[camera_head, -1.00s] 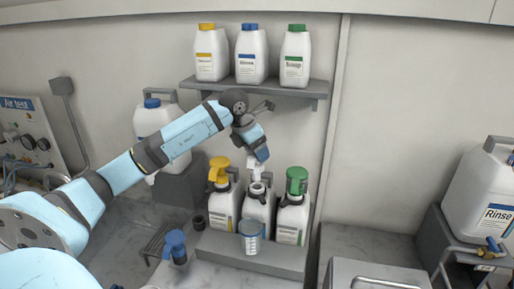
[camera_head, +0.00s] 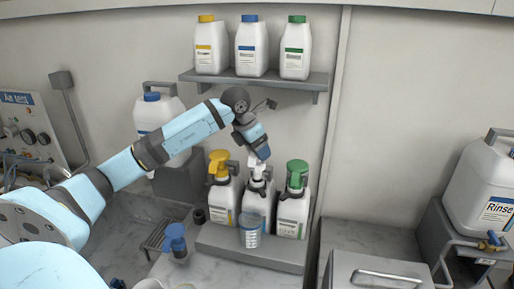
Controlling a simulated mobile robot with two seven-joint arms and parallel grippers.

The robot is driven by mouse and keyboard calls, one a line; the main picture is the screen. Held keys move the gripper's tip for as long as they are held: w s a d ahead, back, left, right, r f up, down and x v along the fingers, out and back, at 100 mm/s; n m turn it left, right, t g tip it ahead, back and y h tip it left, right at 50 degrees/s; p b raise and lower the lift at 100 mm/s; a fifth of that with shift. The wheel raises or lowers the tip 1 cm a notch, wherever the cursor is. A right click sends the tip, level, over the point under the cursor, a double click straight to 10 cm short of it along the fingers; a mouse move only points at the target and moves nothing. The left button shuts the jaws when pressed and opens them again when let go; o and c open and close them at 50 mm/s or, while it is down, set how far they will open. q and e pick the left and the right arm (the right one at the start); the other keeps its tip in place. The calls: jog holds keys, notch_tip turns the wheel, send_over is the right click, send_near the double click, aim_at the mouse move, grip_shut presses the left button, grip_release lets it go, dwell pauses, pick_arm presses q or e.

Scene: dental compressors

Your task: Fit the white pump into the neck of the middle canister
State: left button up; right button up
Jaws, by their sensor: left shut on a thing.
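The middle canister (camera_head: 253,200) is white and stands between two others on a grey stepped stand. My left gripper (camera_head: 257,163) reaches in from the left and is above this canister, pointing down. It is shut on the white pump (camera_head: 257,174), of which only a small part shows below the fingers. The pump is at the canister's neck; I cannot tell how far it is inside. The right gripper is not in view.
A canister with a yellow pump (camera_head: 219,165) stands close on the left, one with a green pump (camera_head: 297,173) close on the right. A clear cup (camera_head: 249,229) stands in front. A blue pump (camera_head: 175,240) is at the front left. A shelf (camera_head: 255,83) with three bottles is above.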

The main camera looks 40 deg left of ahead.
aim_at(257, 161)
pick_arm(q)
jog(key=shift+f, duration=0.15)
jog(key=shift+f+b, duration=0.7)
jog(key=shift+f, duration=0.5)
jog(key=shift+b, duration=0.35)
jog(key=shift+f+b, duration=0.55)
jog(key=shift+f, duration=0.2)
jog(key=o, duration=1.3)
jog(key=shift+c, duration=0.2)
